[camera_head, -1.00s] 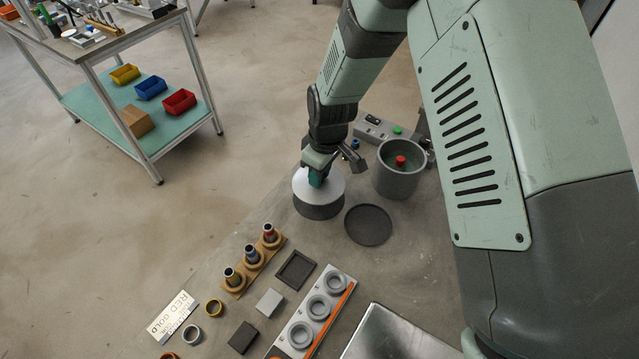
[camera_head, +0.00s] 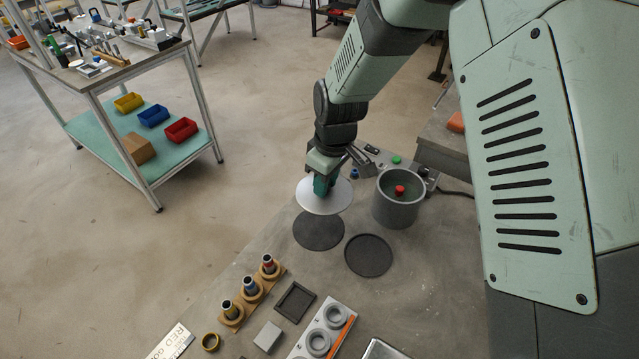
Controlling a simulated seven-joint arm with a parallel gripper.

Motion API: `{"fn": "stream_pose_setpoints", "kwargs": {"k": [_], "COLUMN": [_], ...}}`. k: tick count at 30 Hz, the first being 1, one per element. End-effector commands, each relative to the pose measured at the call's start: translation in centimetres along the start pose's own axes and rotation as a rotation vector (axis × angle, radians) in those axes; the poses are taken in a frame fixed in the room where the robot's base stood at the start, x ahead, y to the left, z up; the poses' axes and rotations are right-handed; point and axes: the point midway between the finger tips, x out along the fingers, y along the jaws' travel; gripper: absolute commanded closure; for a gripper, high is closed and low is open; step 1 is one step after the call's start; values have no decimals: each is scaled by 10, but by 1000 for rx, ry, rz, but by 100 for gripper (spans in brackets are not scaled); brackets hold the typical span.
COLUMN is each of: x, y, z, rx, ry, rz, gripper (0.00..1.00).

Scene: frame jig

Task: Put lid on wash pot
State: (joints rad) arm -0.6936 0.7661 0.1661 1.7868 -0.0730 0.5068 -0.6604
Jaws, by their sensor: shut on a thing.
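My gripper (camera_head: 322,184) points down and is shut on the lid (camera_head: 310,203), a light grey disc, at its middle. The fingers hide the part they grip. The lid is held about level above a dark round pad (camera_head: 318,231), with a visible gap between them. The wash pot (camera_head: 397,212) is a grey open cylinder just right of the lid.
A dark shallow round tray (camera_head: 369,256) lies in front of the pot. A control box with a green button (camera_head: 396,160) stands behind it. A ring stand (camera_head: 250,291), a square frame (camera_head: 295,301) and a ring holder (camera_head: 325,333) are nearer. Bare bench lies right of the tray.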

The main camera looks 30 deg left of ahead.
Motion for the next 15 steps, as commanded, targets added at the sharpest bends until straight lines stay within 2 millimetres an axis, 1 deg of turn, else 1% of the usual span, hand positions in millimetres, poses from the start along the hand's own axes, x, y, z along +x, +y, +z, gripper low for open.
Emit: {"fn": "stream_pose_setpoints", "kwargs": {"k": [1, 5, 6, 9, 12, 15], "x": [-4, -18, -23, -35, -46, -53], "y": [14, 56, 69, 98, 121, 136], "z": [8, 33, 43, 67, 89, 105], "rx": [38, 161, 204, 302, 384, 440], "ry": [0, 0, 1, 1, 1, 1], "rz": [7, 24, 30, 42, 51, 58], "gripper": [100, 100, 100, 100, 100, 100]}}
